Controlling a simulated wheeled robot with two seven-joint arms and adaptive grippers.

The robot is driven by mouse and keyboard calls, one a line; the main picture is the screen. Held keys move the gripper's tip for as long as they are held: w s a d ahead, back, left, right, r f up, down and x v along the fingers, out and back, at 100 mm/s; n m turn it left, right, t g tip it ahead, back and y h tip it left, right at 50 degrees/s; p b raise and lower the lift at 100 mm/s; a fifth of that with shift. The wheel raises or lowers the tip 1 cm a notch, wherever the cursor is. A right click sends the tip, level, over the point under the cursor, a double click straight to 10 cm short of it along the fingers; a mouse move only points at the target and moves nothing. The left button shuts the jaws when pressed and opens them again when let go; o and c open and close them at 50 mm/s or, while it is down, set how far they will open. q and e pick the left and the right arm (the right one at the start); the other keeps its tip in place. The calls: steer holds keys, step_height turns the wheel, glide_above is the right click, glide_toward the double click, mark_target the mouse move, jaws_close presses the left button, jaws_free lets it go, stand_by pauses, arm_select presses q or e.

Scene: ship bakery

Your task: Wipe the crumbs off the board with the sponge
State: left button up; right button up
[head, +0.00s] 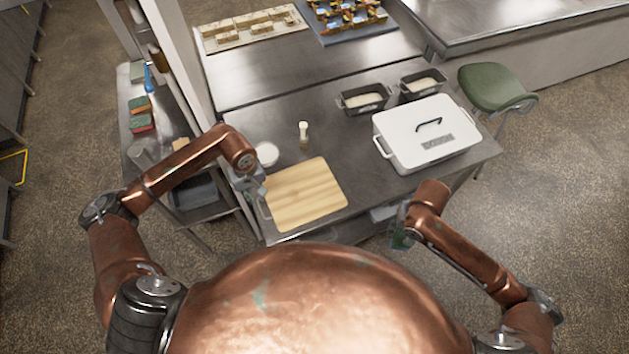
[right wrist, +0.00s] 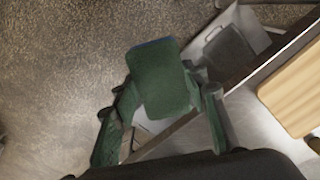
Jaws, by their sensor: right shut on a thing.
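A light wooden board (head: 308,192) lies on the front part of the steel table; its edge also shows at the right of the right wrist view (right wrist: 295,95). No crumbs can be made out on it at this size. My right gripper (right wrist: 165,105) is shut on a green-faced sponge (right wrist: 160,75). It holds the sponge off the table's front edge, to the right of the board and apart from it. In the head view my right gripper (head: 400,236) is partly hidden by its arm. My left gripper (head: 262,200) is at the board's left edge; its finger opening is unclear.
A white lidded box (head: 405,155) and two dark tins (head: 365,98) stand right of and behind the board. A small shaker (head: 303,132) and a white round dish (head: 267,154) stand behind it. A green stool (head: 492,88) is at the right. A side shelf (head: 128,95) stands left.

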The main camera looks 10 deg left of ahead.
mark_target(261, 209)
arm_select(q)
step_height(261, 209, down, 9)
steer(key=shift+r+p, duration=0.2)
steer(key=shift+p, duration=0.35)
arm_select(e)
steer(key=shift+r, duration=0.7)
arm_select(q)
steer(key=shift+c, duration=0.2)
jaws_close()
arm_select(e)
steer(key=shift+a, duration=0.1)
